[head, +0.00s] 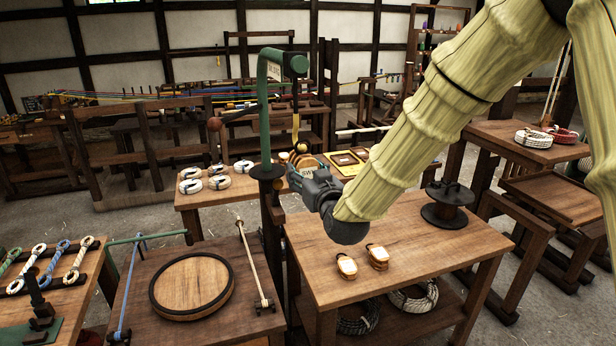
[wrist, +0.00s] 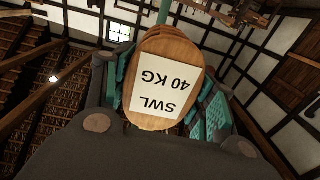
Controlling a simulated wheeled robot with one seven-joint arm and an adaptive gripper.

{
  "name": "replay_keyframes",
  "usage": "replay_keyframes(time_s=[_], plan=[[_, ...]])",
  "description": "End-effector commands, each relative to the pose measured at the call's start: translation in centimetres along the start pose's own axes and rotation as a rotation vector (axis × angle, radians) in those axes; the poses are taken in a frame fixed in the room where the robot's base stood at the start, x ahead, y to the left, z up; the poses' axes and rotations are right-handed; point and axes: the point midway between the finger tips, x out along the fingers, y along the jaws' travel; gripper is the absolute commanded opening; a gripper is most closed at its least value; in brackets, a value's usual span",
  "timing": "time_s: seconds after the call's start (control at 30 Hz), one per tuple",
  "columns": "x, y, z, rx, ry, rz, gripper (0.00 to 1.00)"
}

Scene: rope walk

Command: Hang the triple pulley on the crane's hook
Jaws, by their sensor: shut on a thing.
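The triple pulley (wrist: 160,85), a wooden block with a white "SWL 40 KG" label, fills the middle of the wrist view between my finger pads. My gripper (head: 304,174) is shut on it, and the pulley (head: 305,162) shows small and partly hidden in the head view. The green crane (head: 263,110) stands at the table's back left corner with its arm curving over to the right. I cannot tell whether the hook and pulley touch.
Two smaller pulleys, (head: 347,266) and (head: 378,256), lie on the near table (head: 420,285). A dark spool (head: 447,205) stands at its back right. Rope coils (head: 219,176) and yellow-framed trays (head: 345,160) lie on the table behind. A round wooden lid (head: 192,286) lies left of the crane.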

Motion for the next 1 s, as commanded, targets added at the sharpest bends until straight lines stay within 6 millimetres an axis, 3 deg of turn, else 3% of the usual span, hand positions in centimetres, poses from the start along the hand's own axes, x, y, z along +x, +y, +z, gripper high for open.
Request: replay_keyframes(time_s=[1.0], plan=[[2.5,0.0,1.1,0.000,-0.002,0.000,0.01]])
